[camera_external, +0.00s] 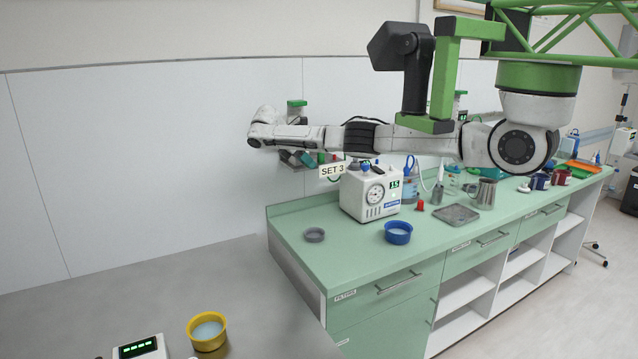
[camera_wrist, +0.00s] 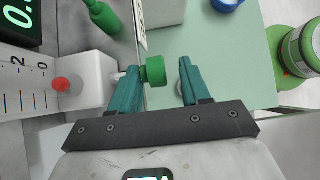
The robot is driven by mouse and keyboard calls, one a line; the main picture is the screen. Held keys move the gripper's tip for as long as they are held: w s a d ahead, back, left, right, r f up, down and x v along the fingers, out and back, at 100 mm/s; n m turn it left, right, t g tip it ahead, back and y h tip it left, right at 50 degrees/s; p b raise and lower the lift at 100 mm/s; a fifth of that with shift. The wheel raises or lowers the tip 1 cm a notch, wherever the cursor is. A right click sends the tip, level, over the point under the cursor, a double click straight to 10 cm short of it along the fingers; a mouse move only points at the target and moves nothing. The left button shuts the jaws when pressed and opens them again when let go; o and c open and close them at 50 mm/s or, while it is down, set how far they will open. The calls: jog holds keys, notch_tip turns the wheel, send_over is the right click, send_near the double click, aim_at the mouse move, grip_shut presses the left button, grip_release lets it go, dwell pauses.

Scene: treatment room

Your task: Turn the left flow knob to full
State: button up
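In the wrist view, a ribbed green knob (camera_wrist: 155,71) sticks out on a short stem from a white block (camera_wrist: 92,82) with a scale tube. My gripper (camera_wrist: 158,66) has its two teal fingers apart, with the knob showing between them, nearer the left finger. I cannot tell whether that finger touches it or how deep the knob sits. In the external view, my arm's end and the wall flow meters overlap near the SET 3 sign (camera_external: 332,170), so my fingers and the knob cannot be made out clearly.
A white box with a dial (camera_external: 358,205) stands on the green counter (camera_external: 310,270) below my arm. A blue bowl (camera_external: 398,233) and a small grey dish (camera_external: 315,235) stand near it. In the wrist view, a green-labelled jar (camera_wrist: 300,50) is at right and a black display (camera_wrist: 20,22) at upper left.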

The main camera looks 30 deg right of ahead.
jog(key=shift+w+r, duration=0.15)
jog(key=shift+d+r+p, duration=0.15)
jog(key=shift+p, duration=0.35)
